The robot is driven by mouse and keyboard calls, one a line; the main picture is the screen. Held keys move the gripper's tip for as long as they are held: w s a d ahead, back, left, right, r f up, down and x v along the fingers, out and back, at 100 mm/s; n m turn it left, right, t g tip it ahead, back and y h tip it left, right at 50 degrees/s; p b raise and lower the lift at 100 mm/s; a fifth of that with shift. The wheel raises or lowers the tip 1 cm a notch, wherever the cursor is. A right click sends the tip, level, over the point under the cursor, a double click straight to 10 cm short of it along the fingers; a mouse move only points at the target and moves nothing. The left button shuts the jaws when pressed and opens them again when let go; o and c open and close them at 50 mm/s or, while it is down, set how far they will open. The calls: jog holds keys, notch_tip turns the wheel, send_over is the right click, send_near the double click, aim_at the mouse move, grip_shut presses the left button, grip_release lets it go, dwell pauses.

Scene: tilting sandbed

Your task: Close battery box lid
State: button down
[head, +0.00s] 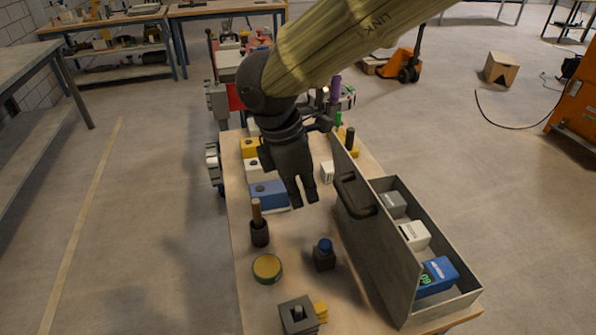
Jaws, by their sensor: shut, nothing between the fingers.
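The battery box (466,296) is a long grey metal case at the right of the wooden table. Its lid (376,244) stands upright, open, along the box's left side. A black handle (357,195) is on the lid's outer face. Inside the box are a blue battery (436,274), a white one (414,235) and a grey one (393,204). My gripper (304,200) points down over the table to the left of the lid. Its fingers are together and empty, apart from the lid and handle in the picture.
On the table (262,318) stand a dark bottle with a blue cap (324,254), a brush in a holder (259,226), a round tin (267,268) and a grey block (298,314). Blue, white and yellow blocks (268,194) line the left edge. Open floor lies right of the box.

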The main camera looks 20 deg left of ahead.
aim_at(355, 215)
jog(key=w+d, duration=0.1)
jog(key=w+d+f+p, duration=0.1)
jog(key=d, duration=0.1)
jog(key=shift+w+d+f, duration=0.2)
jog(key=shift+w+d, duration=0.05)
jog(key=shift+d+r, duration=0.1)
dwell(0.3)
jog(key=shift+w+d+r+y+p, duration=0.25)
jog(key=shift+d+y+p, duration=0.1)
jog(key=shift+p, duration=0.1)
jog(key=shift+r, duration=0.1)
